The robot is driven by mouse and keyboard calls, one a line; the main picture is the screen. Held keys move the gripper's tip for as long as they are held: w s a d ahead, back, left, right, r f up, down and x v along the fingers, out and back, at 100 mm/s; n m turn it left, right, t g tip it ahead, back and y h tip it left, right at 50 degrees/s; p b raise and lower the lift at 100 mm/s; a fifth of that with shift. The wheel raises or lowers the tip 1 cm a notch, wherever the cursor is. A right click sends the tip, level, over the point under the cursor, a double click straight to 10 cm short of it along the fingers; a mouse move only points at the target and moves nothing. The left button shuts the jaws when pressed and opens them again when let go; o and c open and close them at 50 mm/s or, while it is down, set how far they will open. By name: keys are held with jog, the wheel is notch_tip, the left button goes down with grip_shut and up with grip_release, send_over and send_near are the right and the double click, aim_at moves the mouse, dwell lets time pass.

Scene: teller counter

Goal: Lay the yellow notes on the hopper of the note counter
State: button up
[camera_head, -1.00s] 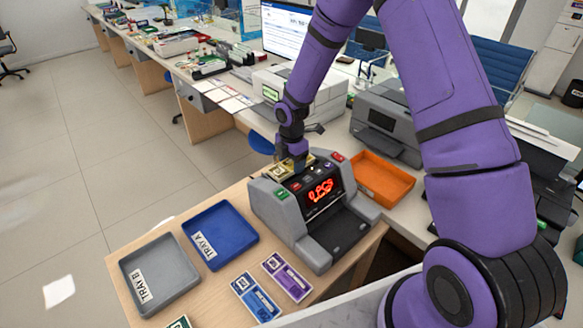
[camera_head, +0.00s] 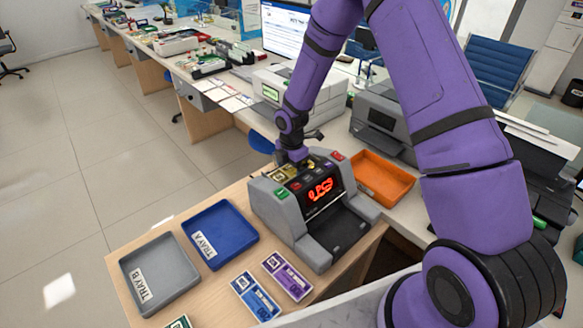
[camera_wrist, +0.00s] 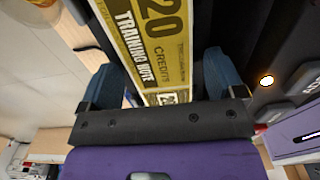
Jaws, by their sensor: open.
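The yellow notes (camera_head: 281,174) lie in the hopper at the top rear of the grey note counter (camera_head: 275,207), partly hidden by my gripper and the counter's front panel. The counter's red display reads 0 PCS. My gripper (camera_head: 291,164) is right above the hopper. In the wrist view the yellow notes (camera_wrist: 152,42), printed 20 and TRAINING NOTE, lie between the two blue-grey fingers of my gripper (camera_wrist: 163,75). The fingers stand apart, with a gap visible at the left finger; contact at the right finger is unclear.
Blue tray A (camera_head: 251,231) and grey tray B (camera_head: 191,283) lie left of the counter. Purple notes (camera_head: 287,276) and blue notes (camera_head: 255,297) lie in front. An orange tray (camera_head: 408,190) and a dark printer (camera_head: 384,122) stand to the right.

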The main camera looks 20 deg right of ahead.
notch_tip(320, 180, up, 12)
notch_tip(320, 180, up, 14)
jog(key=m+t+h, duration=0.1)
jog(key=m, duration=0.5)
send_over(292, 169)
jog(key=s+d, duration=0.3)
jog(key=s, duration=0.3)
jog(key=s+d+r+m+t, duration=0.1)
jog(key=s+r+m, duration=0.4)
jog(key=s, duration=0.4)
jog(key=s+d+r+m+t, duration=0.1)
jog(key=s+r+m, duration=0.4)
jog(key=s, duration=0.4)
jog(key=s+d+r+m+t+y, duration=0.1)
jog(key=s+r+m, duration=0.4)
jog(key=s, duration=0.5)
jog(key=shift+d+r+m+t, duration=0.2)
jog(key=shift+d+m+t, duration=0.15)
jog(key=shift+m+t, duration=0.3)
